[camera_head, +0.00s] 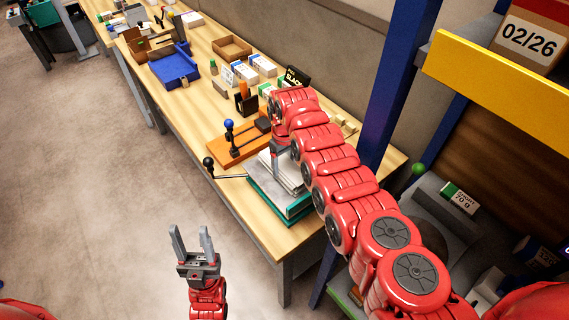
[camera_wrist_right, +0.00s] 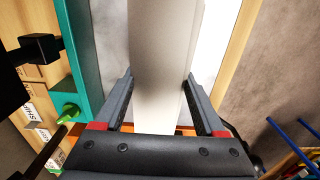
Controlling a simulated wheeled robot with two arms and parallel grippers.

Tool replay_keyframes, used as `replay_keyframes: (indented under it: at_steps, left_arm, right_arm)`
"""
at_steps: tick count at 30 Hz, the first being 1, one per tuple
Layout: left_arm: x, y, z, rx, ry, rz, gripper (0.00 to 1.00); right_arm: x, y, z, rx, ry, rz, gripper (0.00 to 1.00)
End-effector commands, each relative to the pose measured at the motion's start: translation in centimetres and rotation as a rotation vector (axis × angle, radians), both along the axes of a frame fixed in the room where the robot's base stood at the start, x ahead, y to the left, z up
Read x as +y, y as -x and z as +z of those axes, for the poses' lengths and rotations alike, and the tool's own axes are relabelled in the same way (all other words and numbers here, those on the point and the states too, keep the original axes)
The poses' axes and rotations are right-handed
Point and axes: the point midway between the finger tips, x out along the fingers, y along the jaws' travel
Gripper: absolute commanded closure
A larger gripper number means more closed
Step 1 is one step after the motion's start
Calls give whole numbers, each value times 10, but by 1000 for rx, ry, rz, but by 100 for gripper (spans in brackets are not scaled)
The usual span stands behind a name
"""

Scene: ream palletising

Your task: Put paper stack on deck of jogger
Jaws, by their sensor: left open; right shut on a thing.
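My right gripper (camera_head: 280,158) is shut on a paper stack, seen in the right wrist view (camera_wrist_right: 163,60) as a pale, slightly bowed slab between the two fingers. In the head view the right arm hides part of the stack. Under and beside it is a low teal machine (camera_head: 263,206) with a pale flat top, which I take for the jogger; its teal edge also shows in the wrist view (camera_wrist_right: 85,60). I cannot tell whether the stack touches the top. My left gripper (camera_head: 191,236) is open and empty over the floor, left of the table.
An orange board (camera_head: 225,151) with a blue-knobbed lever stands just beyond the teal machine. A black-knobbed crank (camera_head: 209,163) juts past the table's edge. A blue tray (camera_head: 175,69) and a cardboard box (camera_head: 232,47) lie farther back. A blue post (camera_head: 393,85) rises right of the arm.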

Motion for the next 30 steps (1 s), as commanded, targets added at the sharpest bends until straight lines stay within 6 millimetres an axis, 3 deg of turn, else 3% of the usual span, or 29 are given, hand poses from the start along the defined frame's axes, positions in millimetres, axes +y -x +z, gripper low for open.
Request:
replay_keyframes:
  at_steps: [1, 2, 6, 16, 25, 30]
  left_arm:
    - [0, 0, -3, 0, 0, 0, 50]
    - [0, 0, -3, 0, 0, 0, 50]
    - [0, 0, -2, 0, 0, 0, 50]
    - [0, 0, 5, 0, 0, 0, 50]
    - [0, 0, 42, 0, 0, 0, 50]
    - [0, 0, 42, 0, 0, 0, 50]
  right_arm:
    - [0, 0, -3, -1, 0, 0, 100]
    - [0, 0, -3, -1, -1, 0, 26]
    - [0, 0, -2, 0, 0, 0, 1]
    - [0, 0, 6, 0, 0, 0, 0]
    - [0, -1, 69, -4, -1, -1, 0]
    - [0, -2, 98, -6, -2, -1, 0]
